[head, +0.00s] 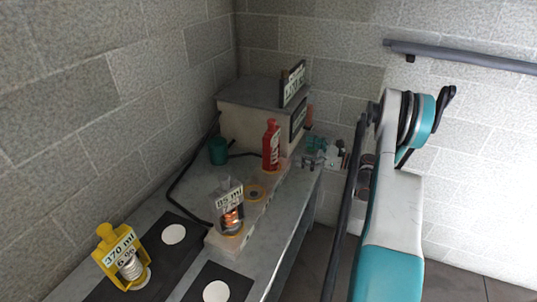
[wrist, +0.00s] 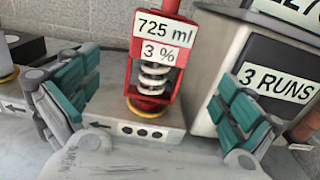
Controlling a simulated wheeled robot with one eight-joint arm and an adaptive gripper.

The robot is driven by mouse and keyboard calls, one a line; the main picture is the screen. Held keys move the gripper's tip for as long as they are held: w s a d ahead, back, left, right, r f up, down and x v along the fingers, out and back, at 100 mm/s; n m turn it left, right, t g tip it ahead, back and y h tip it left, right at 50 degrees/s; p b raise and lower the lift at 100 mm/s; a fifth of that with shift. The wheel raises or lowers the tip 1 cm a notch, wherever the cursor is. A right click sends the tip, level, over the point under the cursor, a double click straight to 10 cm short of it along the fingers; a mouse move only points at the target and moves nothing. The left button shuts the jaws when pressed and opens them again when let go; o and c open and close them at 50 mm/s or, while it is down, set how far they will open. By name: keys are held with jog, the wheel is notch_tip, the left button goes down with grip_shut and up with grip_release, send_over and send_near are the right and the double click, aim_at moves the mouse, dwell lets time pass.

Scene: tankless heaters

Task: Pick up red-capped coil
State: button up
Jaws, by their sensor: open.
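The red-capped coil (head: 271,146) stands upright at the far end of the pale block on the bench, in front of the box. In the wrist view the red-capped coil (wrist: 160,50) is a red frame around a pale metal coil, labelled "725 ml" and "3 %", with its top cut off by the picture edge. My gripper (wrist: 155,88) is open, with one green-padded finger left of the coil and the other right of it. The coil appears ahead between the fingers, and no contact shows. In the head view my gripper (head: 316,160) is small, just right of the coil.
A yellow coil holder (head: 122,258) labelled "370 ml" stands on a black mat, front left. Another labelled coil (head: 230,208) stands on the block's near end. A green cup (head: 218,151) stands behind. The box (head: 245,110) bearing signs is close beside the red coil.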

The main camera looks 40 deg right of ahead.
aim_at(276, 141)
jog(key=b+x, duration=0.1)
jog(key=x, duration=0.7)
jog(key=shift+b+x, duration=0.6)
jog(key=shift+x, duration=2.2)
jog(key=shift+d+r, duration=0.1)
jog(key=shift+r, duration=0.05)
jog(key=shift+c, duration=0.6)
jog(key=c, duration=1.8)
